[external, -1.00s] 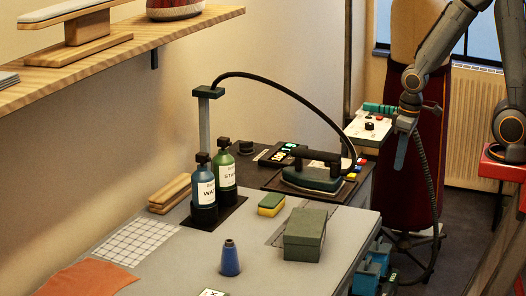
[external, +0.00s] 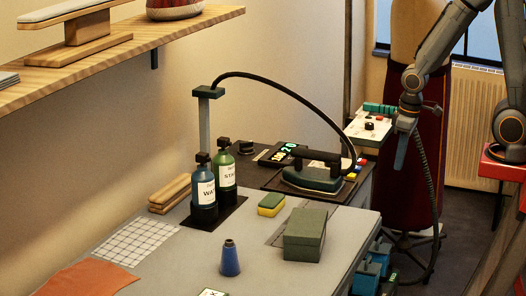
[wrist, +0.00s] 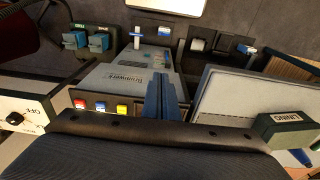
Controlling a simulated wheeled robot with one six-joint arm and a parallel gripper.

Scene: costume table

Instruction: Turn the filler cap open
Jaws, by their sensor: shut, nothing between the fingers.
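My gripper (external: 402,150) hangs at the right of the steam station in the external view, fingers pointing down. In the wrist view its blue fingers (wrist: 167,97) are shut with nothing between them. A round black knob (external: 246,147) at the back left of the dark station may be the filler cap; I cannot tell for certain. My gripper is well apart from it. In the wrist view a grey unit (wrist: 130,85) with printed lettering lies beyond the fingers, with blue-and-white handles (wrist: 137,32) behind it. No cap is clearly identifiable there.
An iron (external: 313,172) with a black hose rests on the station. A white control box (external: 370,126) stands close to my gripper. Two bottles (external: 214,182), a sponge (external: 271,205), a green box (external: 305,235) and a blue cone (external: 230,259) are on the grey table (external: 180,270).

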